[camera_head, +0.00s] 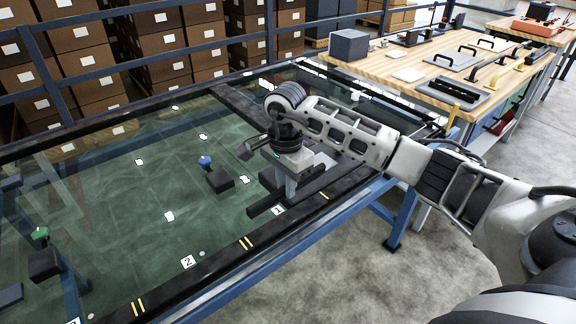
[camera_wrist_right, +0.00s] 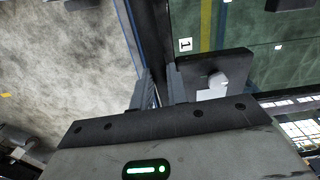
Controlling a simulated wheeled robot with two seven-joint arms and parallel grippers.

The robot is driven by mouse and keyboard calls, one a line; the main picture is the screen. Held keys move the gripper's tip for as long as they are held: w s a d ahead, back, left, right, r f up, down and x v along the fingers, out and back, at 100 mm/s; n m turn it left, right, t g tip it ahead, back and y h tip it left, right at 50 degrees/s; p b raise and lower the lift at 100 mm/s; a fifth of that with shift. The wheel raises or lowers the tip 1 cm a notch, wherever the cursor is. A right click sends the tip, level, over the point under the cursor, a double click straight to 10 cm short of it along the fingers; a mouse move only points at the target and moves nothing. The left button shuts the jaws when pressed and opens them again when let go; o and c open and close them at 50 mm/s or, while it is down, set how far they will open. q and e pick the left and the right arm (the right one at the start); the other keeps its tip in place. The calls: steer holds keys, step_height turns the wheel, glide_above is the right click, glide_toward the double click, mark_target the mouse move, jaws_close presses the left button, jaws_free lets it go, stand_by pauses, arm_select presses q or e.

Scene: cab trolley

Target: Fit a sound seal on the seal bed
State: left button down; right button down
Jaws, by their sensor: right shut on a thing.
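A large dark-framed glass panel (camera_head: 130,190) lies on a blue trolley. My right gripper (camera_head: 284,192) is low over the panel's near right part, by its black edge strip. In the right wrist view my right gripper (camera_wrist_right: 161,92) is shut on a dark strip (camera_wrist_right: 156,50), which runs away between its fingers. How much of that strip is held, and whether it touches the frame, I cannot tell. A black block with a pale knob (camera_wrist_right: 215,75) is right beside the fingers, near the label 1 (camera_wrist_right: 185,44). No seal bed can be told apart for sure. My left gripper is out of view.
A black block with a blue knob (camera_head: 206,163) and one with a green knob (camera_head: 42,238) stand on the glass. A wooden bench (camera_head: 420,95) with handled plates, a grey box (camera_head: 349,47) and a dark tray (camera_head: 458,92) is at the back right. Blue rails and cartons stand behind.

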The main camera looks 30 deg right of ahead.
steer(key=shift+w+d+m, duration=0.2)
steer(key=shift+d+m, duration=0.05)
steer(key=shift+m, duration=0.05)
steer(key=shift+f, duration=0.2)
steer(key=shift+f+b, duration=1.55)
steer(key=shift+f, duration=0.55)
steer(key=shift+f+b, duration=0.35)
steer(key=shift+f, duration=0.2)
steer(key=shift+f+b, duration=0.7)
steer(key=shift+f, duration=0.1)
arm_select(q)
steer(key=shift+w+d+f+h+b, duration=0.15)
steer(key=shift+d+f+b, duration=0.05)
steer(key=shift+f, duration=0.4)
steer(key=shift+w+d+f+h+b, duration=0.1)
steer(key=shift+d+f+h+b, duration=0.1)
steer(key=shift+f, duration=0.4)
arm_select(e)
steer(key=shift+f, duration=0.5)
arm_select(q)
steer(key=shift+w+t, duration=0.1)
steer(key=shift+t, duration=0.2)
